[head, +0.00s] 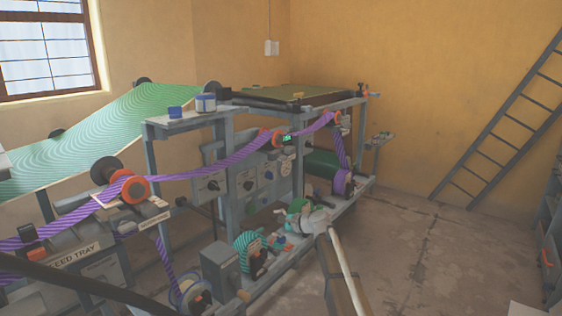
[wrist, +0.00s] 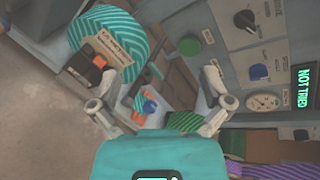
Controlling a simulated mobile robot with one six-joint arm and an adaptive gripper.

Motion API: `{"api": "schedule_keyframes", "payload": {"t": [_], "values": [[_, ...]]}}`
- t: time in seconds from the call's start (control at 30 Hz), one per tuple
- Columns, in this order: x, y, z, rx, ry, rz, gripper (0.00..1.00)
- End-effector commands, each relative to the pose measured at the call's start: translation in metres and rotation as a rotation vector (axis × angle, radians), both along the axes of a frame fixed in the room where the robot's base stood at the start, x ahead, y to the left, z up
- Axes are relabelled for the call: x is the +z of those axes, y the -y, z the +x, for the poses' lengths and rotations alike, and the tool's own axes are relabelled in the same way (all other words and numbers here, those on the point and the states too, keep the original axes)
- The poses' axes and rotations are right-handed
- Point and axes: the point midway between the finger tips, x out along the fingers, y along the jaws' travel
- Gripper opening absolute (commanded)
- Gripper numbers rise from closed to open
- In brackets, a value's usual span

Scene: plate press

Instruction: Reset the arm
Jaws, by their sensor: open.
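My gripper (head: 296,216) is at the lower front of the plate press, just above its low shelf, at the end of my pale arm. In the wrist view my gripper (wrist: 158,88) has its two fingers spread wide with nothing between the tips.
A purple striped web (head: 220,163) runs across the press. A ladder (head: 500,115) leans on the right wall. The floor (head: 420,250) at right is clear.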

Motion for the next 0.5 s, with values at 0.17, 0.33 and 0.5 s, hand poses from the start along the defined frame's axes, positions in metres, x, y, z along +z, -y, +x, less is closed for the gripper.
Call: {"api": "schedule_keyframes", "payload": {"t": [0.17,0.33,0.5], "values": [[-0.036,0.021,-0.08,0.146,0.081,-0.292,0.99],[-0.068,0.049,-0.148,0.305,0.131,-0.559,0.99],[-0.095,0.084,-0.216,0.481,0.147,-0.807,0.99]]}}
